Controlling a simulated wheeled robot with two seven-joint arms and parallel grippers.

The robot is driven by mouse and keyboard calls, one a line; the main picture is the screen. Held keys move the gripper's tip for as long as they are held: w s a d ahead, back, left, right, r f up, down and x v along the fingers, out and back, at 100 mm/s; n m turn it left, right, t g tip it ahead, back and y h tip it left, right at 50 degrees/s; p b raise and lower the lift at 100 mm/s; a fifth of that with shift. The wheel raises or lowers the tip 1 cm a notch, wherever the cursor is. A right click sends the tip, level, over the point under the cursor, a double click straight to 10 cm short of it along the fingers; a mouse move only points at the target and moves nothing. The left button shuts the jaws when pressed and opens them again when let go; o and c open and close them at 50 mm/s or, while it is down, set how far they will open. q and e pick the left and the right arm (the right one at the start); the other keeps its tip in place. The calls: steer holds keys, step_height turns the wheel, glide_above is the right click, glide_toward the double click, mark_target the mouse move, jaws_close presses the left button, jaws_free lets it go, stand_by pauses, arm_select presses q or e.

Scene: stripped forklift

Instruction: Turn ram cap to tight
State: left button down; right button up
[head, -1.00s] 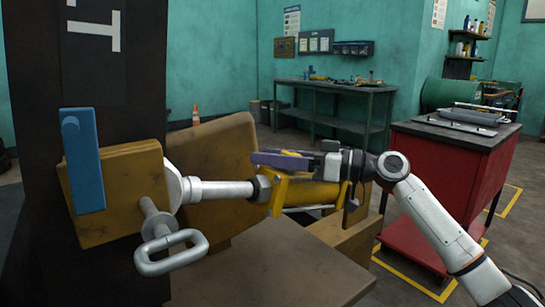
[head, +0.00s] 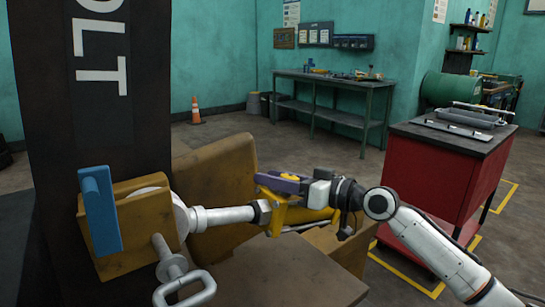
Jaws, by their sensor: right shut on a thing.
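The ram lies roughly level, with a bright steel rod (head: 225,216) on the left and a yellow barrel (head: 312,216) on the right. A dark, faceted ram cap (head: 262,212) sits where the rod enters the barrel. My right gripper (head: 277,203), with purple and yellow parts, comes in from the right above the barrel and is shut at the cap end. Its fingers partly hide the cap and barrel, so the exact contact is hard to see. My left gripper is not in view.
A dark upright post (head: 95,130) stands at left. A blue lever (head: 101,212) and a steel loop handle (head: 184,290) are by the rod's mount. A brown plate (head: 215,165) rises behind the ram. A red cabinet (head: 432,190) stands right, a workbench (head: 335,82) behind.

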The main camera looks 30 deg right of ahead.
steer(key=m+h+p, duration=0.1)
steer(key=h+p, duration=0.1)
steer(key=p, duration=0.2)
steer(key=m+h+p, duration=0.2)
steer(key=p, duration=0.2)
steer(key=shift+w+d+r, duration=0.1)
steer(key=shift+d+r, duration=0.1)
steer(key=shift+d, duration=0.15)
steer(key=shift+d+f+m+h+p, duration=0.15)
steer(key=shift+m+h+p, duration=0.45)
steer(key=shift+h, duration=0.2)
steer(key=h, duration=0.1)
steer(key=m+h, duration=0.1)
steer(key=m, duration=0.1)
steer(key=shift+d+f+h, duration=0.3)
steer(key=shift+f+h, duration=0.05)
steer(key=shift+h, duration=0.05)
steer(key=shift+d+f+m+g+h, duration=0.1)
steer(key=shift+d+m+g+h, duration=0.15)
steer(key=shift+m+g+h, duration=0.45)
steer(key=shift+d+f+m+g+h, duration=0.1)
steer(key=shift+d+m+g+h, duration=0.3)
steer(key=shift+h, duration=0.6)
steer(key=o, duration=1.1)
steer(key=shift+c, duration=0.2)
steer(key=shift+r, duration=0.1)
